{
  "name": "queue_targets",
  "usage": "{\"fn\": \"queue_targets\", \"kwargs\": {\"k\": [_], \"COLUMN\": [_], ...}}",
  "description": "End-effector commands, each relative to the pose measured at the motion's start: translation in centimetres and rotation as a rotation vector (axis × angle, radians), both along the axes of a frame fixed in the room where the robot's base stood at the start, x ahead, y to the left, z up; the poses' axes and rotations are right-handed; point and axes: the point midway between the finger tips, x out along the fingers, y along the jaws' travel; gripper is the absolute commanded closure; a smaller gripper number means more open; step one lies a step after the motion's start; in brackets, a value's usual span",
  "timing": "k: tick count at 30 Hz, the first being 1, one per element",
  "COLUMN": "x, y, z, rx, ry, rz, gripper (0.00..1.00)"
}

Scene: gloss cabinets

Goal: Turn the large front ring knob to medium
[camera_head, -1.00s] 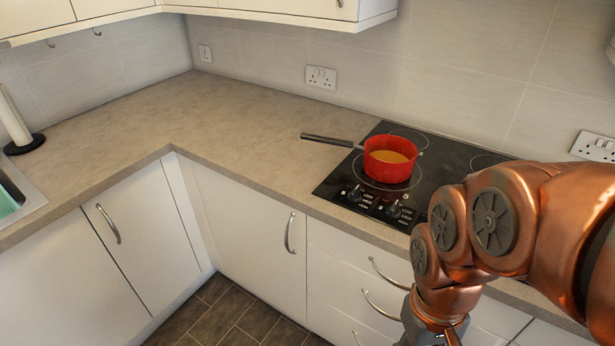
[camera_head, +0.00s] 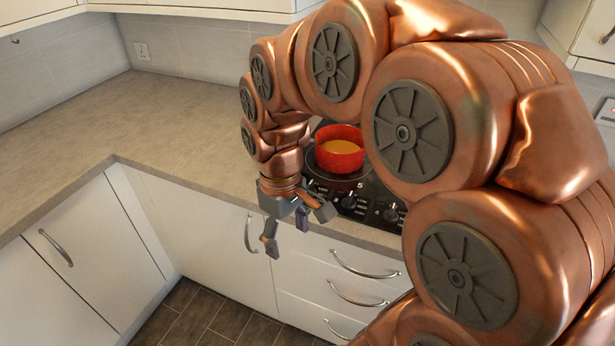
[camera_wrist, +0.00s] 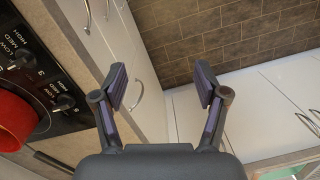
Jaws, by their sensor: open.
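The black hob (camera_head: 345,185) has control knobs along its front edge. One knob (camera_head: 350,203) shows right of my gripper, and another (camera_head: 390,215) is further right. In the wrist view, two dark knobs (camera_wrist: 65,102) and (camera_wrist: 25,60) stand at the left beside LOW, MED and HIGH marks. I cannot tell which serves the large front ring, nor read their settings. A red pan (camera_head: 340,140) with orange contents sits on the hob's left ring. My gripper (camera_head: 291,232) is open and empty, pointing down before the counter edge, left of the visible knobs and apart from them.
White drawers with curved handles (camera_head: 358,265) lie below the hob. A cupboard door handle (camera_head: 250,235) is close to my gripper. The beige worktop (camera_head: 150,125) is clear at the left. My arm hides the hob's right part and the pan's handle.

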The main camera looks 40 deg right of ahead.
Motion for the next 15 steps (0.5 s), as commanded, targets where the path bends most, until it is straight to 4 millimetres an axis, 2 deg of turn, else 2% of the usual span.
{"fn": "queue_targets", "kwargs": {"k": [1,6,15], "x": [1.6,6.6,13.8], "y": [-0.9,-4.1,-11.8], "z": [0.5,1.0,0.7], "rx": [0.006,0.016,0.013], "ry": [-0.005,-0.033,-0.076], "rz": [0.019,0.1,0.212], "gripper": [0.27,0.27,0.27]}}
